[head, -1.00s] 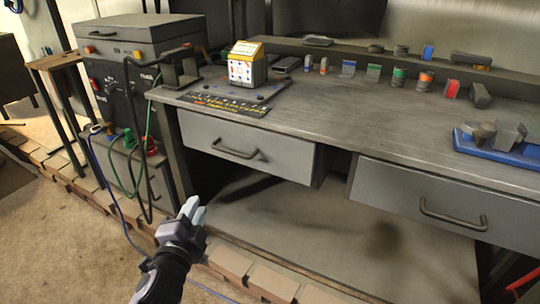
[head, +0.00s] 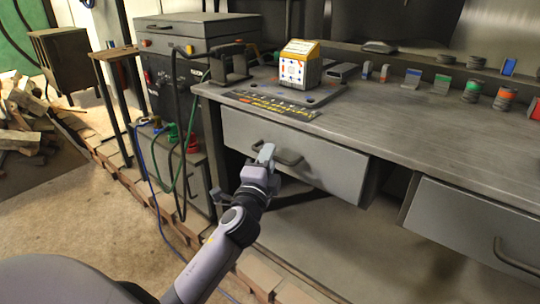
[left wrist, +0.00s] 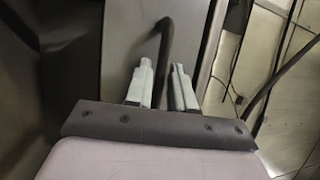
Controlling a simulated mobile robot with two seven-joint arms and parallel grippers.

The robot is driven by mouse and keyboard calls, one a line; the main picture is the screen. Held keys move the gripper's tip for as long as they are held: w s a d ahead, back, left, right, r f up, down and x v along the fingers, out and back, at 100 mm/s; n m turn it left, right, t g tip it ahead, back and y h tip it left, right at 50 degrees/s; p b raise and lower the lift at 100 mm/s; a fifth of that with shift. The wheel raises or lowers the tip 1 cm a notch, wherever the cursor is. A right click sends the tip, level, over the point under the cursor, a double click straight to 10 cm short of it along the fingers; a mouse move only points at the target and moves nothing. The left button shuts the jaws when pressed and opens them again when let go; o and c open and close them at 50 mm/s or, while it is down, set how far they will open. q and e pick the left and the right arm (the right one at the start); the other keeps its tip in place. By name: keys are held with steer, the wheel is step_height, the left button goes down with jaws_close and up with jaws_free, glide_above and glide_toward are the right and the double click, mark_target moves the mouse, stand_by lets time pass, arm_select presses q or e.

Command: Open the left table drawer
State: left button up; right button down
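In the left wrist view the handle (left wrist: 165,40) runs between the two pale fingers of my left gripper (left wrist: 163,78). The fingers stand apart, with a small gap beside the bar, so the gripper looks open around it. My right gripper is not in view.
The right drawer (head: 470,225) has its own handle. A yellow-and-white box (head: 298,68) stands on the tabletop (head: 400,125). A grey cabinet (head: 185,85) with hanging cables is left of the table. The floor (head: 110,220) in front is clear.

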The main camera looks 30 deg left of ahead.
arm_select(q)
steer(key=shift+w+a+r, duration=0.1)
steer(key=shift+w+a, duration=0.1)
steer(key=shift+w, duration=0.3)
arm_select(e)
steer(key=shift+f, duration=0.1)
arm_select(q)
jaws_close()
steer(key=shift+s, duration=0.15)
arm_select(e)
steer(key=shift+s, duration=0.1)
